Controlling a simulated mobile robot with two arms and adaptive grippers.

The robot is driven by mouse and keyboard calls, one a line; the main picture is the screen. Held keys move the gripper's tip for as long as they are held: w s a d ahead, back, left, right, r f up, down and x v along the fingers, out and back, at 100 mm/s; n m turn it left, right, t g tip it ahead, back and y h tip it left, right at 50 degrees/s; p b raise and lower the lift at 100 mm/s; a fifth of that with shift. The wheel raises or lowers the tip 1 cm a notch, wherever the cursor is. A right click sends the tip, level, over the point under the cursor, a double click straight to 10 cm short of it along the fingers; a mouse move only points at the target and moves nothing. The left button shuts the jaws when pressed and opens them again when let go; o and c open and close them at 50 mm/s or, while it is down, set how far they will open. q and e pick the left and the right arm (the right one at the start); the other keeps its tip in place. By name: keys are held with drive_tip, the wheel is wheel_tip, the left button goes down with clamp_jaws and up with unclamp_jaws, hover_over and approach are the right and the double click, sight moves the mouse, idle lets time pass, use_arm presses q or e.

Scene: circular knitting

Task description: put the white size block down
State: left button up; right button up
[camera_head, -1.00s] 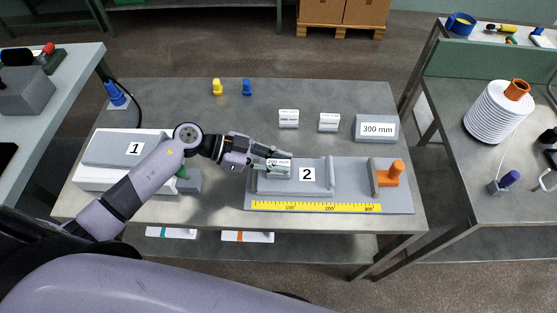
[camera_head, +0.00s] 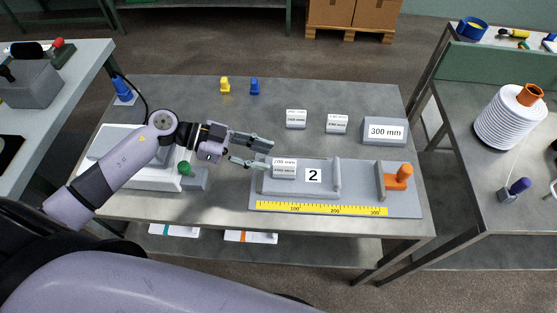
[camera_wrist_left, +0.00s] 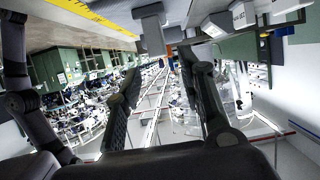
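The white size block (camera_head: 284,168), labelled 200 mm, sits upright at the left end of the grey fixture marked 2 (camera_head: 350,203). My left gripper (camera_head: 267,155) is just left of and behind the block, with its two fingers spread and nothing between them. In the left wrist view the two dark fingers (camera_wrist_left: 165,100) also stand apart and empty. The fingertips look close to the block but clear of it. My right gripper is in neither view.
Two smaller white blocks (camera_head: 296,119) (camera_head: 337,124) and a grey 300 mm block (camera_head: 385,132) stand behind the fixture. An orange clamp knob (camera_head: 399,177) is at its right end. Yellow and blue pegs (camera_head: 225,86) (camera_head: 254,87) stand at the back. A white-and-grey unit (camera_head: 112,170) lies left.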

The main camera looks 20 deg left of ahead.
use_arm(q)
drive_tip(key=v, duration=0.5)
drive_tip(key=shift+s+a+b, duration=0.1)
drive_tip(key=shift+a+b, duration=0.1)
drive_tip(key=shift+b, duration=0.15)
